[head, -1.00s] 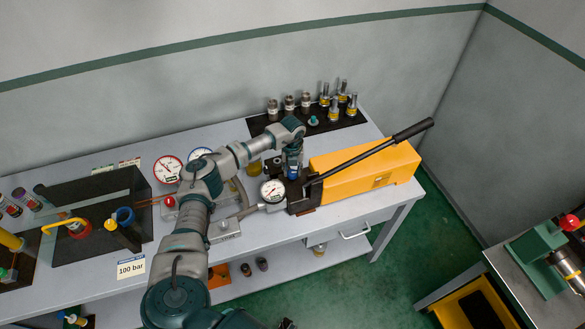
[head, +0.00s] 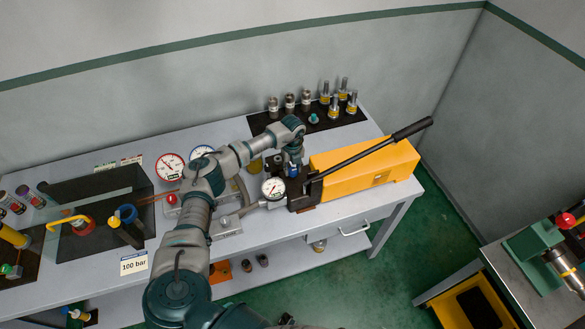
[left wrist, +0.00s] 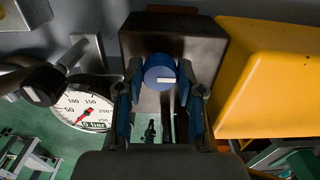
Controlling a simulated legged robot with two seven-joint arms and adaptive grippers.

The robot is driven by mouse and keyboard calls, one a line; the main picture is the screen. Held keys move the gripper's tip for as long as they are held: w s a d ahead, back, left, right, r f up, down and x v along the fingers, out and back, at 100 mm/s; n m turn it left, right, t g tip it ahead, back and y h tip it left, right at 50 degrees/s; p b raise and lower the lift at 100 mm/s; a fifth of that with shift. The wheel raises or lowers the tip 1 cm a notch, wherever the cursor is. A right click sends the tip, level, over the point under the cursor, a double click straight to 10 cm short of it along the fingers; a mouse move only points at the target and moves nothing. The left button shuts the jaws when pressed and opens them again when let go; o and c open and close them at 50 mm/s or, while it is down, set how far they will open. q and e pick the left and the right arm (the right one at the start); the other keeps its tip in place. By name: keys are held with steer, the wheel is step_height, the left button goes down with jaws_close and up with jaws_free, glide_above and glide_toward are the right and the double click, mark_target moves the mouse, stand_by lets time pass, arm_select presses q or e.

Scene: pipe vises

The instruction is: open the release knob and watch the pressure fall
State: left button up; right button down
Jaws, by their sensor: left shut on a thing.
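The yellow hand pump (head: 365,168) with its long black lever (head: 370,158) lies at the table's right end. Its dark block (left wrist: 205,42) carries a round blue release knob with a white mark (left wrist: 160,72), seen in the left wrist view. My left gripper (head: 293,170) reaches down over the block. Its two fingers (left wrist: 160,90) are shut on the knob's sides. The pump's pressure gauge (head: 273,188) stands left of the block. It also shows in the left wrist view (left wrist: 85,109), with a red needle at the low end and a "0 bar" readout. My right gripper is not recognisable.
Several metal fittings (head: 335,108) stand on a black mat behind the pump. A second gauge (head: 170,167) stands left of my arm. A "100 bar" card (head: 133,263) lies at the table's front. A green vise (head: 540,250) stands on another bench at right.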

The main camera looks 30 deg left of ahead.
mark_target(293, 169)
arm_select(q)
steer(key=shift+s+f, duration=0.15)
steer(key=shift+f, duration=0.1)
steer(key=o, duration=1.1)
steer(key=shift+o, duration=0.2)
steer(key=shift+r, duration=0.1)
steer(key=shift+w+r, duration=0.1)
steer(key=shift+w, duration=0.1)
steer(key=shift+r, duration=0.25)
step_height(293, 169, up, 11)
